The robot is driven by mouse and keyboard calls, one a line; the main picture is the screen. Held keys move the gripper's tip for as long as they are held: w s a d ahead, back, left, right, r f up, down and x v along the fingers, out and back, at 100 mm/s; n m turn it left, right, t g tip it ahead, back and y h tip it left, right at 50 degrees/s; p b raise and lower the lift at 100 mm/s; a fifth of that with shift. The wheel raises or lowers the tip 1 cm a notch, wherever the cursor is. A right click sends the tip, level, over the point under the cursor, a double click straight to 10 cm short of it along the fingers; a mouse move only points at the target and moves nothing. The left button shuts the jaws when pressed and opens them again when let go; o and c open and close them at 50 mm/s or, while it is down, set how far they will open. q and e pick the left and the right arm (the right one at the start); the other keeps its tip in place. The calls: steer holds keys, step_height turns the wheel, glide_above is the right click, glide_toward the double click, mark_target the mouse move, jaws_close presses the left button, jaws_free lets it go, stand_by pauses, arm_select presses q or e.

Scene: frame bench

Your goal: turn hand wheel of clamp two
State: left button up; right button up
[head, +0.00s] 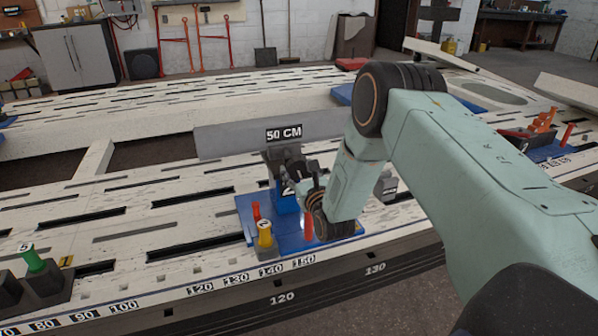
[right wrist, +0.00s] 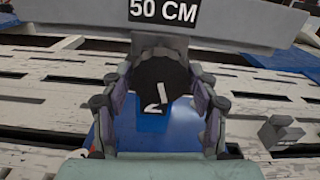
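Clamp two is a blue clamp (head: 283,200) with a dark top, standing on a blue base plate (head: 250,212) on the frame bench. In the right wrist view, its white number 2 (right wrist: 154,106) shows below a dark round part (right wrist: 160,76), which looks like the hand wheel. My right gripper (right wrist: 160,88) has its fingers spread, one on each side of this dark part. I cannot tell whether they touch it. In the head view, my right wrist and arm partly cover the clamp. My left gripper is not in view.
A red peg (head: 256,211), a yellow-topped peg (head: 265,234) and another red peg (head: 308,223) stand near the clamp. A grey plate marked 50 CM (head: 230,138) stands behind it. A green-handled piece (head: 33,260) is at the front left.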

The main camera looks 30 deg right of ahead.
steer(key=o, duration=0.3)
steer(key=shift+s+f, duration=0.1)
steer(key=v, duration=1.2)
stand_by(0.4)
steer(key=x, duration=1.2)
